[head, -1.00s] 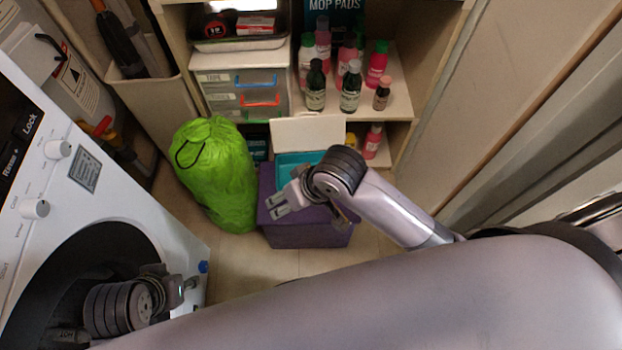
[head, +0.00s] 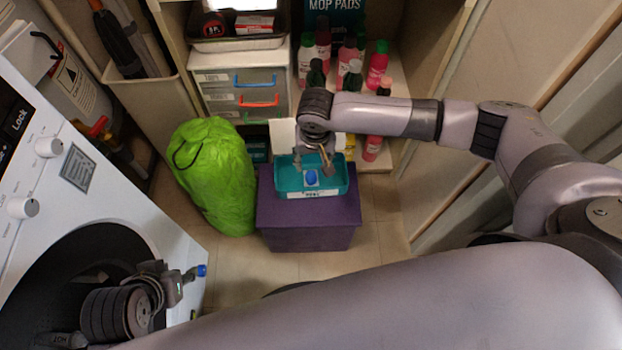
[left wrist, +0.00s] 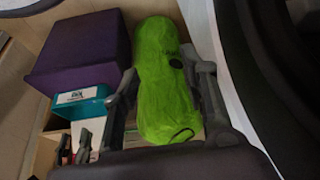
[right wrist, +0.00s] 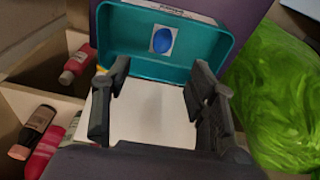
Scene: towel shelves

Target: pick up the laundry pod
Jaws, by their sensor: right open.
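The laundry pod (head: 311,178) is small and blue. It lies in a teal open-topped bin (head: 282,184) on a purple box (head: 308,226). In the right wrist view the pod (right wrist: 163,39) shows on a small white patch inside the bin (right wrist: 205,50). My right gripper (head: 312,166) is open above the bin, beside the pod in the picture. In its wrist view its fingers (right wrist: 158,76) are apart with nothing between them. My left gripper (head: 187,283) is by the washer opening. Its fingers (left wrist: 168,80) are spread and empty, with the green bag beyond them.
A bright green bag (head: 213,175) stands left of the purple box. The white washer (head: 120,208) fills the left side. Shelves behind hold bottles (head: 378,64) and a drawer unit (head: 240,93). Bare floor (head: 385,232) shows right of the box.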

